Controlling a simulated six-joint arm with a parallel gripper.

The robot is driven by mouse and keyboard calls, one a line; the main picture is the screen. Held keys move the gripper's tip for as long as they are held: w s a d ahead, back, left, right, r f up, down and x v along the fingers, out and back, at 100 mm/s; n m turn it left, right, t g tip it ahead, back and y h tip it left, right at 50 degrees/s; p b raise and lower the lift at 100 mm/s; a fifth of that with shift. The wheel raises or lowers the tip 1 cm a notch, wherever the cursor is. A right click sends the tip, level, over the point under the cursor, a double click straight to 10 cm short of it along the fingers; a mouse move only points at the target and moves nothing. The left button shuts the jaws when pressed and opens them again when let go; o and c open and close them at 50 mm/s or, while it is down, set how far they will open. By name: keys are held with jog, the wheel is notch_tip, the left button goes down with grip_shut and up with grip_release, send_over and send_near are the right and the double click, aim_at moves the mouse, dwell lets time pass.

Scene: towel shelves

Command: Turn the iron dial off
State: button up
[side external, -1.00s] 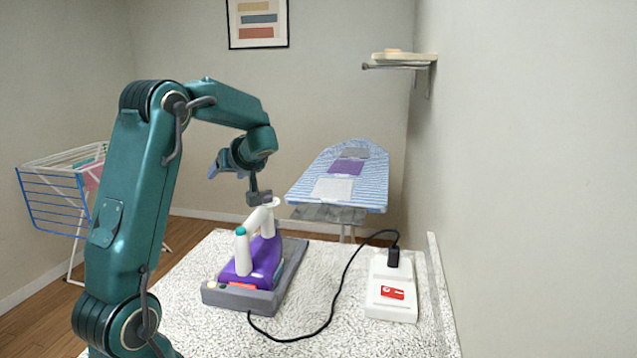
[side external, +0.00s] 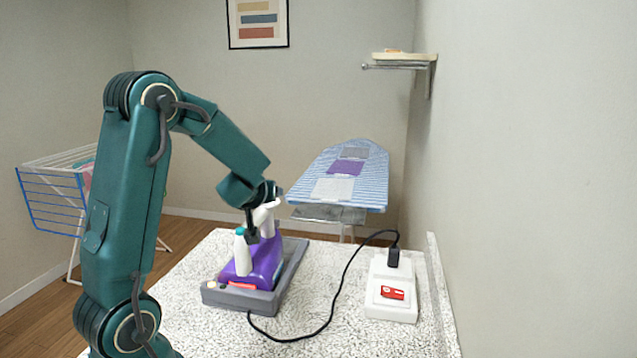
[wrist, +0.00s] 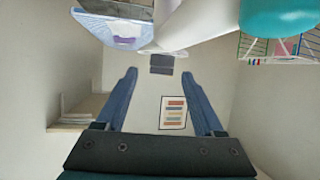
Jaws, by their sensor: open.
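The iron (side external: 264,262) has a purple body and a white handle with a teal cap (side external: 240,232), and it lies in a grey tray (side external: 240,298). In the wrist view, the white handle (wrist: 195,22) and teal cap (wrist: 278,18) are close at the top. I cannot make out the dial for sure in either view. My gripper (side external: 252,236) is low over the iron, beside the handle; it partly hides the handle, and I cannot tell whether it touches. In the wrist view, its blue fingers (wrist: 160,78) are apart, with nothing clearly held between them.
A black cord runs from the tray to a white power box (side external: 391,300) with a red switch, at right on the speckled tabletop (side external: 330,265). An ironing board (side external: 376,185) with several folded cloths stands behind. A drying rack (side external: 50,205) is left; a wall shelf (side external: 404,56) is upper right.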

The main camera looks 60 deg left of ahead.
jog(key=x, duration=0.3)
jog(key=shift+w+a, duration=0.2)
jog(key=shift+a, duration=0.2)
jog(key=shift+r+n+g+y, duration=0.1)
jog(key=shift+n+g+y, duration=0.5)
jog(key=shift+n+g, duration=0.15)
jog(key=n+g+y, duration=0.1)
jog(key=n+g, duration=0.2)
jog(key=shift+d, duration=0.1)
jog(key=s+d+r+n+h, duration=0.15)
jog(key=s+d+r, duration=0.25)
jog(key=d+r, duration=0.4)
jog(key=s+d+r+m+t+h, duration=0.1)
jog(key=d+m+h, duration=0.9)
jog(key=d, duration=1.1)
jog(key=shift+s+r+m+t, duration=0.5)
jog(key=shift+m+t, duration=0.75)
jog(key=shift+m, duration=0.85)
